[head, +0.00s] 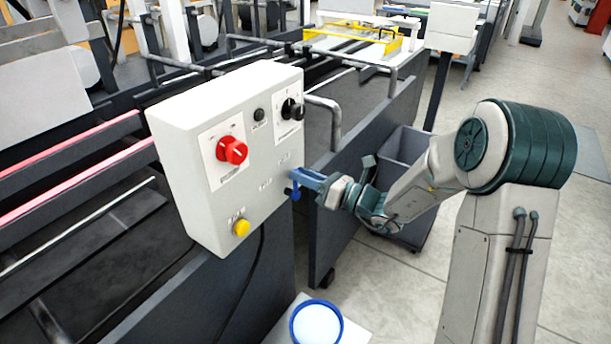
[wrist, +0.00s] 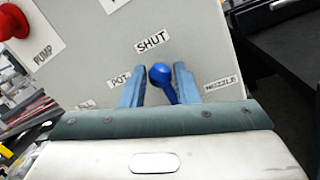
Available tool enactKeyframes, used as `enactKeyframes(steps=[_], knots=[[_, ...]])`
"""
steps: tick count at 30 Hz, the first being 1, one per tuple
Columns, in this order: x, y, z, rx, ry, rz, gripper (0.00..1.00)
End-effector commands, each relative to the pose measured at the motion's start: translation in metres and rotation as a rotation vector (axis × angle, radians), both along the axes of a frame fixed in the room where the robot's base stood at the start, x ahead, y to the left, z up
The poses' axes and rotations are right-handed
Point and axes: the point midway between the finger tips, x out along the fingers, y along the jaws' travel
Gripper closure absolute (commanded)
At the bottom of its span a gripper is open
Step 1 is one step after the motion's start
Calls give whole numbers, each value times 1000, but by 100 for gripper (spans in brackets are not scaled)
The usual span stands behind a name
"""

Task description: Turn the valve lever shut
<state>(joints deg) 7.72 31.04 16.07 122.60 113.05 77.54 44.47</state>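The blue valve lever (wrist: 163,84) is on the grey face of a control box, with labels SHUT above it, POT to its left and NOZZLE to its right. Its round hub is below SHUT, and its handle points down and slightly right in the wrist view, away from SHUT. My gripper (wrist: 160,70) has its two light-blue fingers apart, one on each side of the lever. A gap shows at the left finger; contact at the right finger is unclear. In the head view my gripper (head: 308,179) reaches the box's right side, partly hiding the lever (head: 291,192).
The control box (head: 185,150) also carries a red knob (head: 232,150), a black selector (head: 292,109) and a yellow button (head: 241,228). A blue-rimmed pot (head: 316,323) stands below. A grey bin (head: 405,145) is behind my arm. Open floor lies to the right.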

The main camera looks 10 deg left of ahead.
Motion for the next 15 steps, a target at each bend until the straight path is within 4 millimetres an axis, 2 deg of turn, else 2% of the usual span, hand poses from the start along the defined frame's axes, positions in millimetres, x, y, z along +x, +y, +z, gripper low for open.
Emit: enactKeyframes(steps=[2, 11, 15], knots=[[0, 0, 0, 0, -1, 0, 55], [0, -3, 0, 0, 0, -1, 55], [-5, -16, -3, -1, 1, -4, 55]])
